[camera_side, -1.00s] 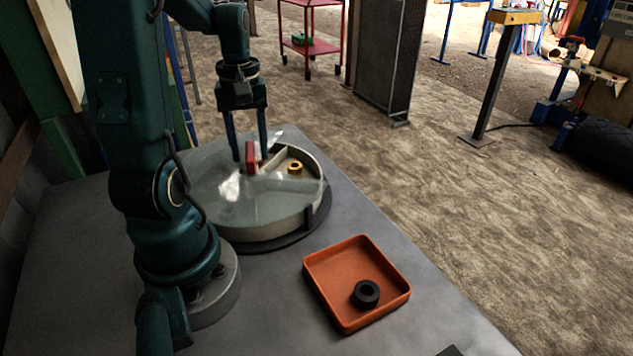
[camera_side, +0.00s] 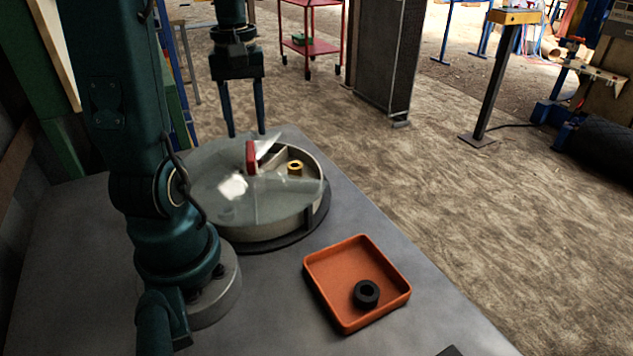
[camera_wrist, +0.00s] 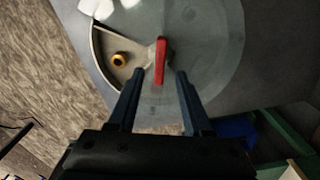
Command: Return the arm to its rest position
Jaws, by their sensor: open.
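My gripper (camera_side: 244,134) is open and empty, pointing down above the far side of a round container (camera_side: 250,228) with a clear cover. It also shows in the wrist view (camera_wrist: 158,102), with its two fingers apart. A red handle (camera_side: 251,157) stands up on the cover, below the fingertips and apart from them; in the wrist view the red handle (camera_wrist: 161,60) lies ahead between the fingers. A yellow ring (camera_side: 295,168) sits in the open wedge of the round container, and the yellow ring also shows in the wrist view (camera_wrist: 119,59).
An orange tray (camera_side: 337,252) with a black ring (camera_side: 366,293) in it lies at the front right of the grey table (camera_side: 245,325). A dark item (camera_side: 450,351) shows at the table's front edge. A red cart (camera_side: 312,46) and a dark cabinet (camera_side: 382,55) stand beyond the table.

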